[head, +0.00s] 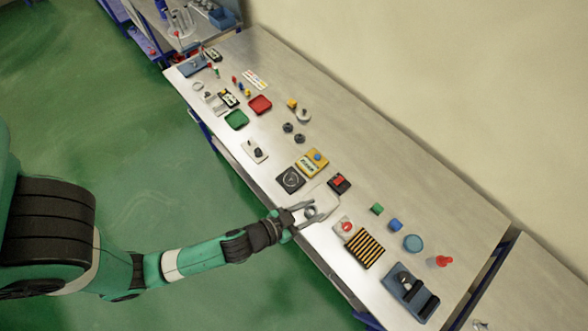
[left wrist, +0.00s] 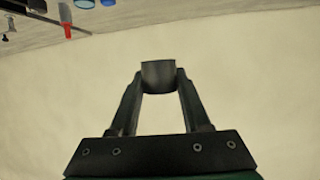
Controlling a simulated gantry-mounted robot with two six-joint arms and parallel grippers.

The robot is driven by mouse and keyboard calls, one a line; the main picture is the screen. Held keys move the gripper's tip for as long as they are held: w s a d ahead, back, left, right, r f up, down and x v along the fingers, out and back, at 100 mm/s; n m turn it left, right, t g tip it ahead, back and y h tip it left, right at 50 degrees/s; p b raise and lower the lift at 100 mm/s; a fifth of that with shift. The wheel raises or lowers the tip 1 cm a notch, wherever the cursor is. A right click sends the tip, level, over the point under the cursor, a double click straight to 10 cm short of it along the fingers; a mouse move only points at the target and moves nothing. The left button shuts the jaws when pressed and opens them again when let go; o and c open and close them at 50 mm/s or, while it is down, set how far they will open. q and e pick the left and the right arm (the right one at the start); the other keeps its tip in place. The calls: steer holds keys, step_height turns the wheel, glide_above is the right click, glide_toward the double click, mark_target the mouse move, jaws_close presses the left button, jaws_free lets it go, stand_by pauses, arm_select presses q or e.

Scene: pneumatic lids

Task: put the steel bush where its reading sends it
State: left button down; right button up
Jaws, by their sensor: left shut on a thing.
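My left gripper (head: 303,213) reaches in from the left over the front edge of the bench. It is shut on the steel bush (head: 311,211), a small grey cylinder. The left wrist view shows the bush (left wrist: 158,74) between the two fingertips of the gripper (left wrist: 158,80). A pale, flat plate (head: 324,198) lies behind and below the bush; I cannot tell whether they touch. A green tray (head: 236,120) and a red tray (head: 260,105) lie further up the bench. A grey device with a dark display (head: 229,98) stands beside the trays. My right gripper does not show.
Near the gripper are a black square pad (head: 290,179), a yellow box (head: 314,163), a red-buttoned box (head: 344,226) and a yellow-black striped block (head: 365,248). A blue-black fixture (head: 411,295) stands at the lower right. The bench's wall side (head: 390,160) is mostly clear.

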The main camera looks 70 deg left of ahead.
arm_select(q)
steer(key=a+f+n+g+y+b, duration=0.2)
steer(key=a+f+n+y+b, duration=0.4)
steer(key=a+f+b, duration=0.3)
step_height(320, 180, down, 3)
steer(key=y+b, duration=0.1)
steer(key=b, duration=0.2)
steer(key=shift+r+g+b, duration=0.15)
steer(key=shift+g+b, duration=0.15)
steer(key=shift+g, duration=0.1)
steer(key=shift+w, duration=0.1)
